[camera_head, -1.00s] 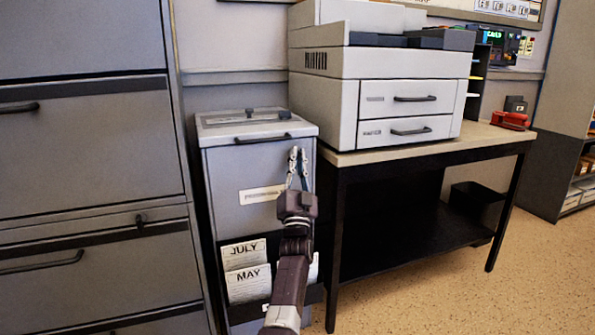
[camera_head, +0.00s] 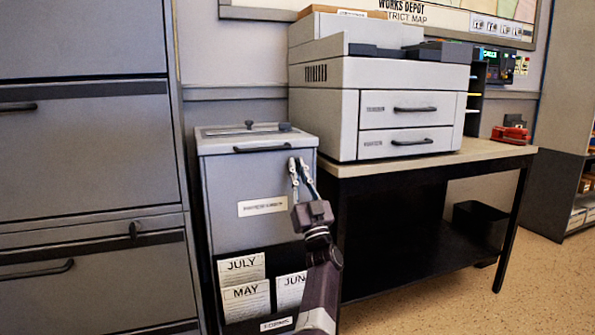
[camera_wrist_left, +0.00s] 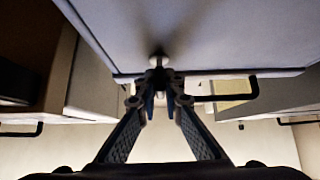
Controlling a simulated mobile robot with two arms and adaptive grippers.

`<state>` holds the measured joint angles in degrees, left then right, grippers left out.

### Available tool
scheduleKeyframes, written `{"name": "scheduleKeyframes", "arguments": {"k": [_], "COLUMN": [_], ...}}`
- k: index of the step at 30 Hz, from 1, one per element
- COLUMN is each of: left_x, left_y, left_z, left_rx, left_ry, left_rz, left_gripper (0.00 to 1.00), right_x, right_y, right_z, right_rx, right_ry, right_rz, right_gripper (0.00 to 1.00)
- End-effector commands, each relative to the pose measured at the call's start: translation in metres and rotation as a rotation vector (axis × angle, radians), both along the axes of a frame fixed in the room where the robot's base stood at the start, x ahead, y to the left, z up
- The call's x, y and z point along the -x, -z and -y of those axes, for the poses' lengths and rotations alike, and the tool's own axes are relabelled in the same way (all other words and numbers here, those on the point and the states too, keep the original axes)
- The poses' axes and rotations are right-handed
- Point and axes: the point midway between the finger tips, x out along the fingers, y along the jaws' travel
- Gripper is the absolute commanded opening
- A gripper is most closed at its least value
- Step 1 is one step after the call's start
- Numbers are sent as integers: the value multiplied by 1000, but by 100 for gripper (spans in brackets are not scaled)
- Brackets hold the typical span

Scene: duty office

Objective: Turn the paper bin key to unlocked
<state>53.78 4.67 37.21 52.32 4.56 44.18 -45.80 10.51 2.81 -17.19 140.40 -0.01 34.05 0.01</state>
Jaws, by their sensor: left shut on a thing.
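The grey paper bin (camera_head: 225,190) stands between the cabinet and the printer table, with a dark handle bar (camera_head: 262,148) and a white label on its front. My left gripper (camera_head: 296,165) is at the upper right of the bin's front, its fingers close together on the small key there. In the left wrist view the gripper's fingertips (camera_wrist_left: 160,80) meet at the bin's panel, around a small dark key piece (camera_wrist_left: 158,60). The fingers hide most of the key, so I cannot tell its angle. My right gripper is not in view.
A grey filing cabinet (camera_head: 85,150) stands close on the left. A dark table (camera_head: 430,161) with a large printer (camera_head: 330,110) stands just right of the bin. Cards marked July, May and June sit in the bin's lower front pocket (camera_head: 222,300). Floor is open at the lower right.

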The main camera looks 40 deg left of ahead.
Motion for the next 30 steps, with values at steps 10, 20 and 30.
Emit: {"name": "scheduleKeyframes", "arguments": {"k": [10,20,30], "left_x": [0,0,18], "left_y": [2,2,43], "left_z": [0,1,37], "left_rx": [2,1,3], "left_ry": [1,1,2], "left_rz": [-2,-1,-4], "left_gripper": [23,25,25], "right_x": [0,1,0], "right_y": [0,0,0], "right_z": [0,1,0], "right_rx": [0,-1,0], "right_ry": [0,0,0], "right_rz": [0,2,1], "right_gripper": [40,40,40]}}
